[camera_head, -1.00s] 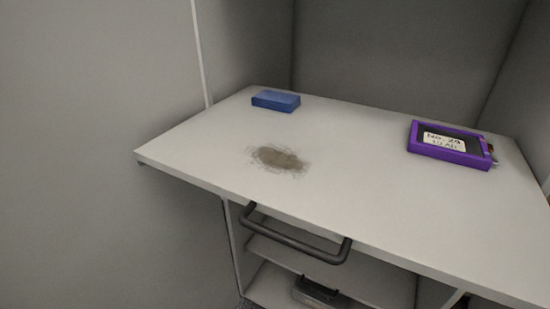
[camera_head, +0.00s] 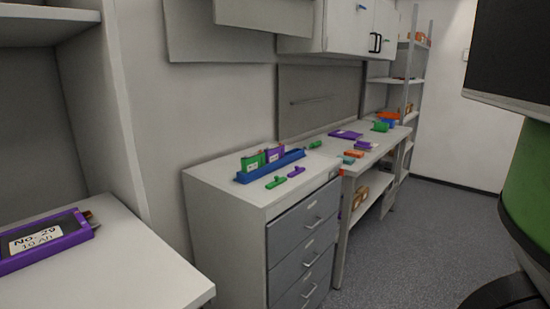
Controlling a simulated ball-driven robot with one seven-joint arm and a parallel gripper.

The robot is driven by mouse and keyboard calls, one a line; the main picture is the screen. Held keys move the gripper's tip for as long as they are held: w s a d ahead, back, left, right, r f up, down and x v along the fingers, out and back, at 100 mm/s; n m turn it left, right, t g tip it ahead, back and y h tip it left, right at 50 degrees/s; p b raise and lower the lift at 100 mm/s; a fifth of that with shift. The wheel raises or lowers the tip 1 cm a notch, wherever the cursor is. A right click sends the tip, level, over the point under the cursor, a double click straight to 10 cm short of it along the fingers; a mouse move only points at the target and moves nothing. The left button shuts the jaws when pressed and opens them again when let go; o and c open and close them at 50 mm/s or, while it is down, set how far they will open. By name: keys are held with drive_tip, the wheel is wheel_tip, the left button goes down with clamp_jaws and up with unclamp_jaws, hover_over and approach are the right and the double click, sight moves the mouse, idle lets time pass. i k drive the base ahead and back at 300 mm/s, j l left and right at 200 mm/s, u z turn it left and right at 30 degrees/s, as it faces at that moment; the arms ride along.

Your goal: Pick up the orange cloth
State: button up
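No thing is clearly recognisable as an orange cloth. A small orange patch (camera_head: 388,115) shows on the far end of the long bench (camera_head: 376,155), near a green item. A smaller orange-red piece (camera_head: 354,153) lies nearer on the same bench. Both are too small to tell whether either is cloth. My gripper is not in view.
A grey drawer cabinet (camera_head: 226,205) holds a blue rack (camera_head: 270,167) with green and purple battery packs. A purple-framed pack (camera_head: 42,240) lies on the near left surface (camera_head: 135,262). Shelves (camera_head: 408,85) stand at the back. Grey floor (camera_head: 420,235) is open in front of the bench.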

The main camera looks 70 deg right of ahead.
sight(352, 154)
drive_tip(key=z, duration=2.4)
drive_tip(key=l+u, duration=0.1)
drive_tip(key=u, duration=0.45)
drive_tip(key=i+l+u, duration=0.25)
drive_tip(key=l+u, duration=0.3)
drive_tip(key=l, duration=0.2)
drive_tip(key=i+l+u, duration=0.1)
drive_tip(key=l+u, duration=0.15)
drive_tip(key=l, duration=0.2)
